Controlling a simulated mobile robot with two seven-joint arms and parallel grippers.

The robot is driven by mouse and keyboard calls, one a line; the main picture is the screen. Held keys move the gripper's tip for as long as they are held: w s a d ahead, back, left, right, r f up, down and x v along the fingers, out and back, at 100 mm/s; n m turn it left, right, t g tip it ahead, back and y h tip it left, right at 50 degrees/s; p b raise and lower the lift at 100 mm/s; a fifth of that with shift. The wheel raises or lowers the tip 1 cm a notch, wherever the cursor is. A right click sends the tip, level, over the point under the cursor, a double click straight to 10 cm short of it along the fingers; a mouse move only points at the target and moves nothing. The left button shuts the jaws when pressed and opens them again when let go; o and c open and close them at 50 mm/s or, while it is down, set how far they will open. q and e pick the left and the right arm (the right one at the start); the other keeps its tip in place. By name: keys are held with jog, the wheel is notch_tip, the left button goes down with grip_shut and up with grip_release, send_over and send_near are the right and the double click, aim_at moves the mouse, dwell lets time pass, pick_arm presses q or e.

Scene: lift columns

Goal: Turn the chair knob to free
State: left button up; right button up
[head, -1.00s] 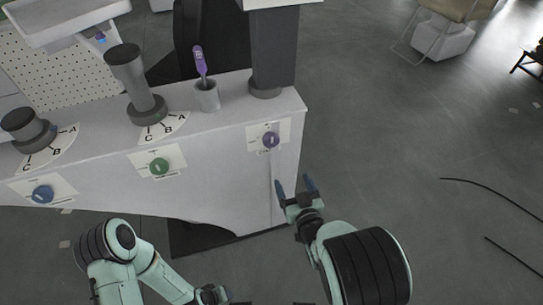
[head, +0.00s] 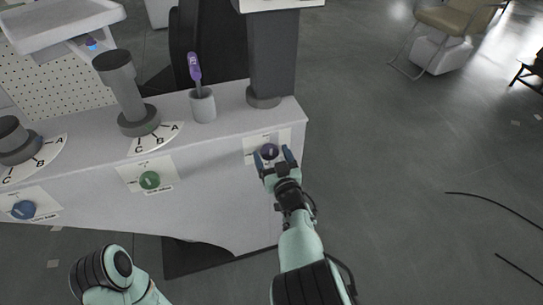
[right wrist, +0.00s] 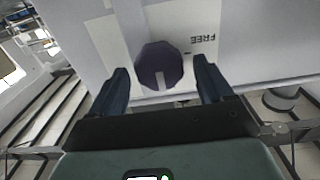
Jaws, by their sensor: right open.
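The purple knob (head: 269,152) sits on a white label plate at the right end of the console's front face. In the right wrist view the purple knob (right wrist: 159,66) shows a pale pointer mark, and the word FREE stands beside it on the plate (right wrist: 195,22). My right gripper (head: 273,158) is open, with one finger on each side of the knob; in the right wrist view its fingers (right wrist: 166,84) flank it with gaps showing.
A green knob (head: 149,180) and a blue knob (head: 23,210) sit further left on the console face (head: 215,170). Grey columns (head: 123,90) and a cup (head: 202,106) with a purple-handled tool (head: 195,68) stand on top. Open floor lies to the right.

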jog(key=shift+w+a, duration=0.1)
jog(key=shift+w, duration=0.25)
jog(key=shift+c, duration=0.3)
jog(key=c, duration=0.9)
jog(key=shift+c, duration=0.2)
